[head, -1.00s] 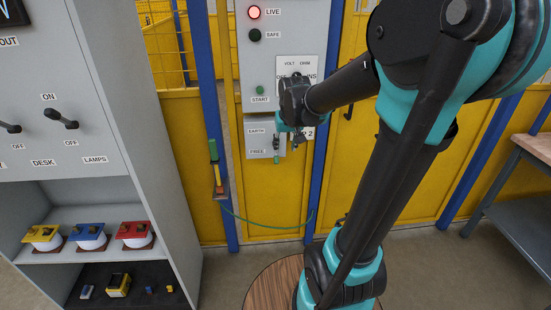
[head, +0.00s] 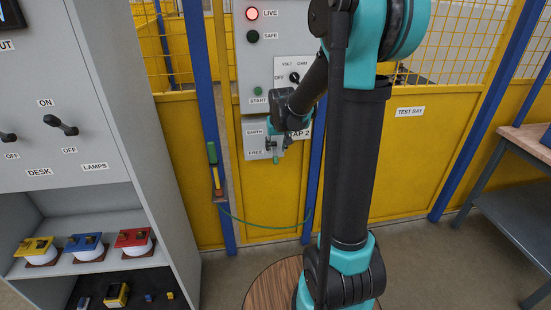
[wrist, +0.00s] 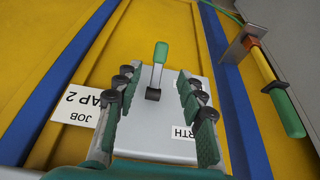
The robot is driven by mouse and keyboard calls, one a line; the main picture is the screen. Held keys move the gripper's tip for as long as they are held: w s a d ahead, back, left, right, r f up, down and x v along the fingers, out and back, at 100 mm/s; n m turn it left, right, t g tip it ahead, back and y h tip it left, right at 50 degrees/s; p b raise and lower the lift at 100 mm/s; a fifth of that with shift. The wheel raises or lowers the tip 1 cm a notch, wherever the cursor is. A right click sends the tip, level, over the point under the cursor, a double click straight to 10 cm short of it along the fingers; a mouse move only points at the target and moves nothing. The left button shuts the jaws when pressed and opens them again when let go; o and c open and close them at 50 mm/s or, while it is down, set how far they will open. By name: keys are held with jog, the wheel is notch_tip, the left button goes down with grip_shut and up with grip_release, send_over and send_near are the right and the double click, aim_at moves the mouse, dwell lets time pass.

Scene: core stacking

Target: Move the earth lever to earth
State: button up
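The earth lever is a small dark pivot with a green handle (wrist: 160,53) on a grey panel (head: 251,142) labelled EARTH above and FREE below. In the head view its green handle (head: 276,160) points down, on the FREE side. The wrist view shows the panel upside down, with the handle pointing up the picture. My gripper (wrist: 155,77) is open, its two fingers spread on either side of the lever's pivot. I cannot tell whether either finger touches it. In the head view my gripper (head: 274,143) is small and partly covers the panel.
A red LIVE lamp (head: 252,14) is lit on the grey cabinet above; the SAFE lamp (head: 253,36) is dark. A green-handled rod (head: 215,170) hangs on the blue post at left, its green cable looping below. A JOB TAP 2 label (wrist: 90,108) sits beside the panel.

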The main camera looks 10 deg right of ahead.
aim_at(275, 157)
jog(key=shift+x, duration=3.9)
jog(key=shift+c, duration=0.5)
grip_shut()
